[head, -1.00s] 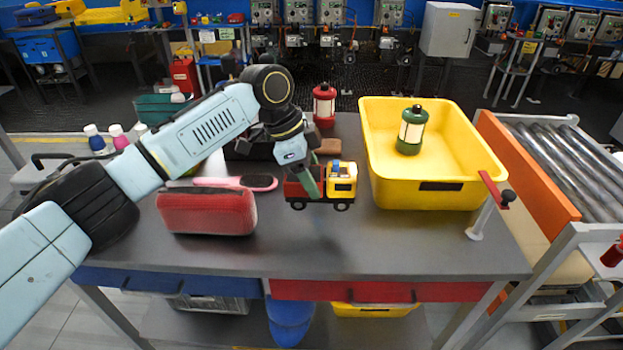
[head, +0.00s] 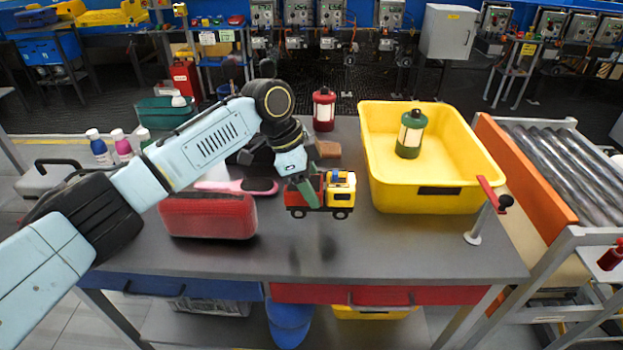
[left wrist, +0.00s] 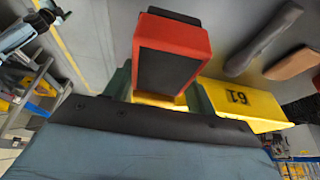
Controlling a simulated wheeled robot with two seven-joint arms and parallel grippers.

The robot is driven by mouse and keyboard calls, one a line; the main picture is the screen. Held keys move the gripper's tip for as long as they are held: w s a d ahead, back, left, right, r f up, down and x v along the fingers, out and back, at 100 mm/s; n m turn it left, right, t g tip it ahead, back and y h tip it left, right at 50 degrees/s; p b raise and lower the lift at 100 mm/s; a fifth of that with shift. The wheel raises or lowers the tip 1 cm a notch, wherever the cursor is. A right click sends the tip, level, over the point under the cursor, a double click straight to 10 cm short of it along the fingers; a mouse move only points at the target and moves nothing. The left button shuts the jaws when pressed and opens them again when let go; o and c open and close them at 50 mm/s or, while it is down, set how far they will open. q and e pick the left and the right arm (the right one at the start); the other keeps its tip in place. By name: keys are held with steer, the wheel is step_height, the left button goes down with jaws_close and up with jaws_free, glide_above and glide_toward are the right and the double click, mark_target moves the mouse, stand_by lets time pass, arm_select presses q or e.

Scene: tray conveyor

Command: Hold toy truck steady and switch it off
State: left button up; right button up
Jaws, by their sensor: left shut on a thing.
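The toy truck (head: 343,196) has a red bed and a yellow cab, with dark wheels downward. My left gripper (head: 308,191) comes in from the upper left and is shut on the truck's red bed, seen in the head view. The truck hangs above the table, apart from its faint shadow below. In the left wrist view, a red block with a dark face, apparently the truck's bed (left wrist: 172,55), sits between the green fingers (left wrist: 160,92). I cannot make out a switch on the truck. My right gripper is out of view.
The grey table (head: 350,255) has clear room in front.

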arm_select(q)
step_height(320, 180, down, 4)
steer(key=shift+r+b, duration=0.15)
steer(key=shift+b, duration=0.15)
steer(key=shift+f+b, duration=0.7)
steer(key=shift+f, duration=1.55)
steer(key=shift+f, duration=0.2)
steer(key=shift+f, duration=0.15)
steer(key=o, duration=0.9)
steer(key=c, duration=0.9)
